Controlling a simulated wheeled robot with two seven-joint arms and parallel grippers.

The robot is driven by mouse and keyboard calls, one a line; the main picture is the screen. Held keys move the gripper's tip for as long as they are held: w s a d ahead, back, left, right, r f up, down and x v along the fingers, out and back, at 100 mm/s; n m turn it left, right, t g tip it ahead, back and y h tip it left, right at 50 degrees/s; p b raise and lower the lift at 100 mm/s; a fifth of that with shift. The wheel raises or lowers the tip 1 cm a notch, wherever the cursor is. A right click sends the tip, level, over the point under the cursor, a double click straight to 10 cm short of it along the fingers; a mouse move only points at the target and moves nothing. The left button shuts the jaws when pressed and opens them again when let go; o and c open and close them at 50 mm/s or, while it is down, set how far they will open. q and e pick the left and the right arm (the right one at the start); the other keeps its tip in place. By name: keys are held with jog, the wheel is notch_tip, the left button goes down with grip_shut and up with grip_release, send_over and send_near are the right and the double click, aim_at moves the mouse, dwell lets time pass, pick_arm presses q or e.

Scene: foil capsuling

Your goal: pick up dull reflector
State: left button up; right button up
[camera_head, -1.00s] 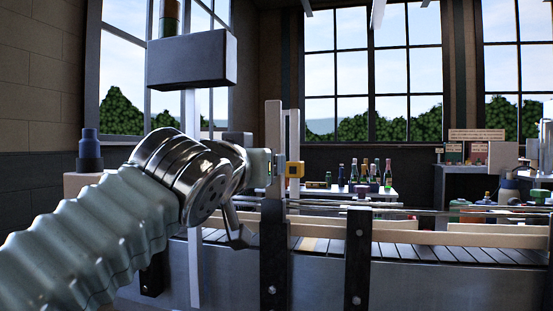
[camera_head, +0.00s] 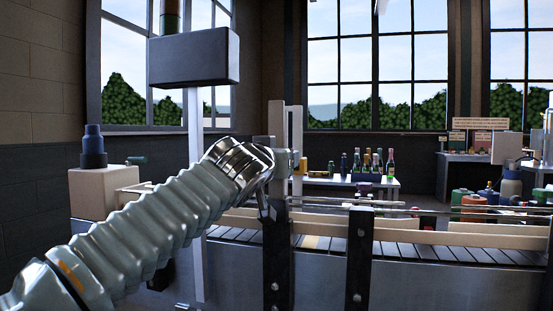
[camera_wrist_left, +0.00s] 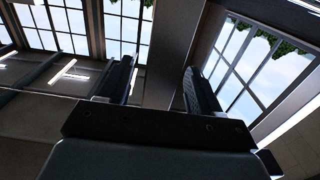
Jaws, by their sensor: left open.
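I cannot pick out a dull reflector for certain in either view. A small block (camera_head: 302,165) sits on the pale upright post (camera_head: 297,150) beside the conveyor, just right of my left wrist; it may be a sensor or reflector mount. My right gripper is not in view.
The conveyor (camera_head: 400,248) runs across to the right, with pale side rails and dark uprights (camera_head: 359,262) in front. A dark box (camera_head: 193,58) on a white pole stands at left. Bottles (camera_head: 375,162) stand on a back table. Drums and bottles (camera_head: 478,205) are at right.

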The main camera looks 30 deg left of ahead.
pick_arm(q)
jog(key=c, duration=1.1)
